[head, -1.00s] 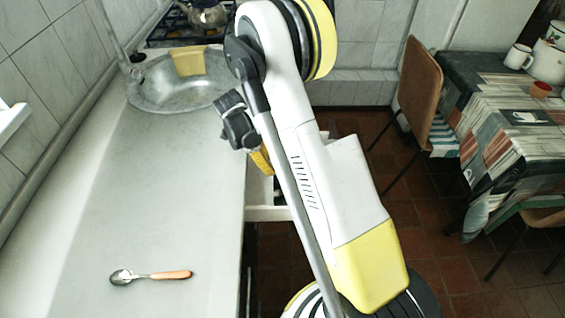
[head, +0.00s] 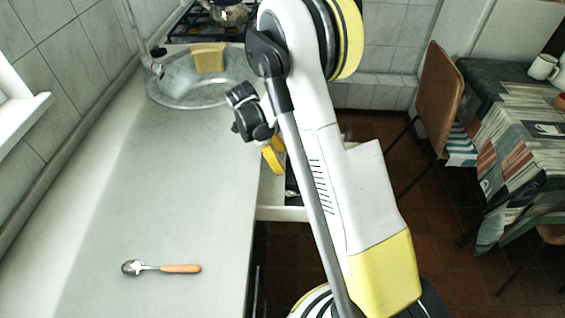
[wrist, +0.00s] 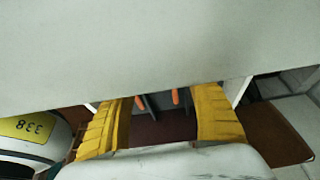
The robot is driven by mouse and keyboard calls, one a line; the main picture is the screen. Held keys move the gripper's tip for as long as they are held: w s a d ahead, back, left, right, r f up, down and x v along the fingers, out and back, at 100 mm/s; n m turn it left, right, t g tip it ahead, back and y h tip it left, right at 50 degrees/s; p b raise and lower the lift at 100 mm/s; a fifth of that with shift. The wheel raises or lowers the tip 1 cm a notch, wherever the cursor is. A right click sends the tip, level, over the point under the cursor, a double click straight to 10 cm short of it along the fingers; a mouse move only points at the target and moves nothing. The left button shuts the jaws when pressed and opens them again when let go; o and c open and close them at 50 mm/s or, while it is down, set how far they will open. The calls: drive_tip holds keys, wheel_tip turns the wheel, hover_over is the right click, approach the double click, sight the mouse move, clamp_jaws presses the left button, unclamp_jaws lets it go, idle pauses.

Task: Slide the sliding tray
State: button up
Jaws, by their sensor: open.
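A white drawer (head: 282,213), likely the sliding tray, sticks out from under the right edge of the counter in the head view. My arm covers much of it. In the wrist view, a grey divided insert (wrist: 150,103) with orange-handled utensils (wrist: 168,99) shows between my fingers, below the counter edge. My gripper (wrist: 160,100) is open, with its two yellow fingers wide apart and nothing seen between them in its grasp. In the head view, one yellow finger (head: 273,156) shows over the drawer beside the counter edge. I cannot tell whether it touches the drawer.
The counter (head: 170,190) holds a spoon with an orange handle (head: 162,268) and a metal sink (head: 190,92). A kettle (head: 228,12) sits on the stove behind. A chair (head: 440,100) and a covered table (head: 515,120) stand right. Tiled floor lies between.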

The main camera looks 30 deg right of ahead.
sight(269, 169)
drive_tip(key=v, duration=1)
drive_tip(key=shift+c, duration=0.2)
